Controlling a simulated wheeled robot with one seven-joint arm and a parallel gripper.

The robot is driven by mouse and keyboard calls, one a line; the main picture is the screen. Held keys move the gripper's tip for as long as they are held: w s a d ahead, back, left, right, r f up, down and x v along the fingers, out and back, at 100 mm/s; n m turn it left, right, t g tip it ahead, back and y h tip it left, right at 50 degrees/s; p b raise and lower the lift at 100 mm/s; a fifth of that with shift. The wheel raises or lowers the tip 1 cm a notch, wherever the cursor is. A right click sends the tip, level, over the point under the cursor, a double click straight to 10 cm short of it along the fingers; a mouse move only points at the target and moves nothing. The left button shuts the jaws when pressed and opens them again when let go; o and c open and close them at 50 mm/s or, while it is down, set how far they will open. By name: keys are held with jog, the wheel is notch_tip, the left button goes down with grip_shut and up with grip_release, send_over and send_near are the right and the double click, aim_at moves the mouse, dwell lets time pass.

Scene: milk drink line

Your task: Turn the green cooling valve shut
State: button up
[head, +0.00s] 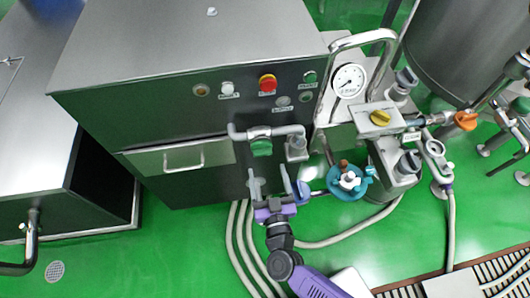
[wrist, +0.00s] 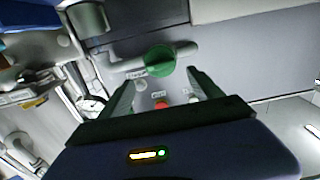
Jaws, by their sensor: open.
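The green cooling valve (head: 261,148) is a round green knob on a grey pipe (head: 240,133) at the front of the steel cabinet. It also shows in the wrist view (wrist: 159,60), ahead of my gripper and between the lines of its fingers. My gripper (head: 270,177) is open and empty, just below the valve in the head view. Its two fingers also show in the wrist view (wrist: 160,88), apart from each other. I see no contact between the fingers and the valve.
The steel cabinet (head: 190,45) carries a red button (head: 267,83) and a drawer handle (head: 183,162). To the right stand a pressure gauge (head: 349,80), a yellow knob (head: 380,118), a blue valve (head: 348,182) and an orange handle (head: 466,121). Hoses (head: 240,240) lie on the green floor.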

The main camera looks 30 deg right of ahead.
aim_at(263, 155)
jog(key=x, duration=0.6)
jog(key=shift+w, duration=0.3)
jog(key=c, duration=1.3)
jog(key=shift+o, duration=0.2)
